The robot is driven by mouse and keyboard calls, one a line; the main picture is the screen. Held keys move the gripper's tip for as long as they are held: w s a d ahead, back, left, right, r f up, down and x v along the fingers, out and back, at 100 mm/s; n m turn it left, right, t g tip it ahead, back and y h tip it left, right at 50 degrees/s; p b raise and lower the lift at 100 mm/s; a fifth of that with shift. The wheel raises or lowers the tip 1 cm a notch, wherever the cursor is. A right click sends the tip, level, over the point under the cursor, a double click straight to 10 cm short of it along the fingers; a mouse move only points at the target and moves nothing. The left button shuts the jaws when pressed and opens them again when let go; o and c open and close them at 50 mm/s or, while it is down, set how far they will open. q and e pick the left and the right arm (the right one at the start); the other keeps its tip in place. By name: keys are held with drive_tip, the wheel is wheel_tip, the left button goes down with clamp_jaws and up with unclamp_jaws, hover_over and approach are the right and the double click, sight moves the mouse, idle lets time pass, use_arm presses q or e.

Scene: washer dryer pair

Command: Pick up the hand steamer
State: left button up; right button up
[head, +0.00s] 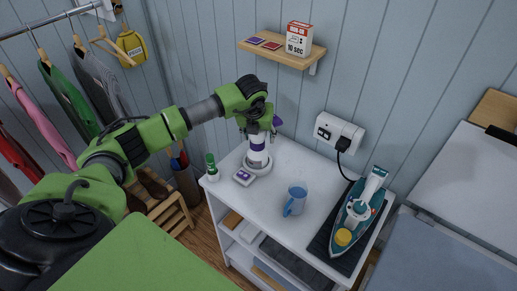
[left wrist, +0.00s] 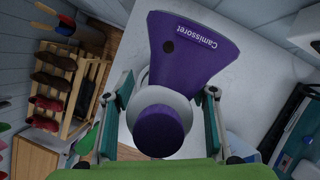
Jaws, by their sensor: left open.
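The hand steamer, purple and white, stands upright in a round white base on the white cabinet top in the head view (head: 257,158). In the left wrist view its purple head (left wrist: 192,50) with lettering and a round purple end (left wrist: 159,131) show close up. My left gripper (head: 258,128) is at the upper part of the steamer, pointing down. In the left wrist view its fingers (left wrist: 168,94) are open, one on each side of the steamer, with gaps visible. Contact cannot be told. My right gripper is in neither view.
On the cabinet top (head: 262,202) are a green bottle (head: 211,168), a small white-and-purple box (head: 243,177), a blue jug (head: 295,200) and a teal iron (head: 358,208) on a dark mat. A wooden shelf (head: 283,52) holding a box hangs behind, above a wall socket (head: 338,131).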

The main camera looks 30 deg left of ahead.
use_arm(q)
drive_tip(key=shift+f, duration=0.45)
clamp_jaws()
drive_tip(key=shift+w+r, duration=0.1)
